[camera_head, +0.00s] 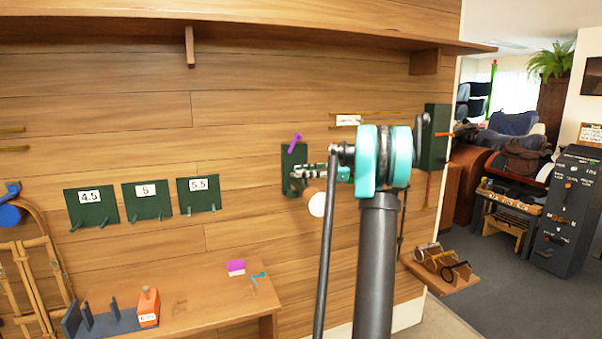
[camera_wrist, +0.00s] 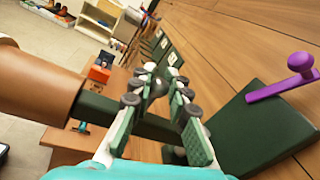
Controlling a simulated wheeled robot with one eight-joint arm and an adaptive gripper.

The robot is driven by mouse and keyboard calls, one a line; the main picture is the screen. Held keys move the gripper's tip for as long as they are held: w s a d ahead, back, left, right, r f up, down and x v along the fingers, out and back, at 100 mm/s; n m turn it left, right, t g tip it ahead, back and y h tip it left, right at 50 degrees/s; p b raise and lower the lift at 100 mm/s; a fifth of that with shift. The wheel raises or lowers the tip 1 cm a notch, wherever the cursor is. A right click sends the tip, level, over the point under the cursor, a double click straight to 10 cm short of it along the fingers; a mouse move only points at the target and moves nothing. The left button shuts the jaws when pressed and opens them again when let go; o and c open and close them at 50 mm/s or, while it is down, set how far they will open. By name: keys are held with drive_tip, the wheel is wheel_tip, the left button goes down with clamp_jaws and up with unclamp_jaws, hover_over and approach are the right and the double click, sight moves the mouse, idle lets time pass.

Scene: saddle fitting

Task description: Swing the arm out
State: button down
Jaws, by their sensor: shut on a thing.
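A dark green wall plate (camera_head: 288,160) with a purple lever (camera_head: 295,143) is on the wooden wall, partly behind my gripper (camera_head: 306,172). In the wrist view the plate (camera_wrist: 262,130) and purple lever (camera_wrist: 290,85) are at the right. A dark green arm (camera_wrist: 100,110) reaches left there and carries a thick brown roll (camera_wrist: 40,85). The roll's pale end (camera_head: 317,205) shows below my gripper in the head view. The fingers hide how the knob joins the arm.
Numbered green plates (camera_head: 142,202) are on the wall at left. A wooden bench (camera_head: 220,302) stands below, and a small shelf (camera_head: 432,270) at lower right. A long shelf (camera_head: 300,35) runs above.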

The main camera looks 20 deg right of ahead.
drive_tip(key=shift+d, duration=0.15)
idle(0.3)
drive_tip(key=c, duration=1.4)
unclamp_jaws()
drive_tip(key=shift+c, duration=0.2)
wheel_tip(320, 180, up, 10)
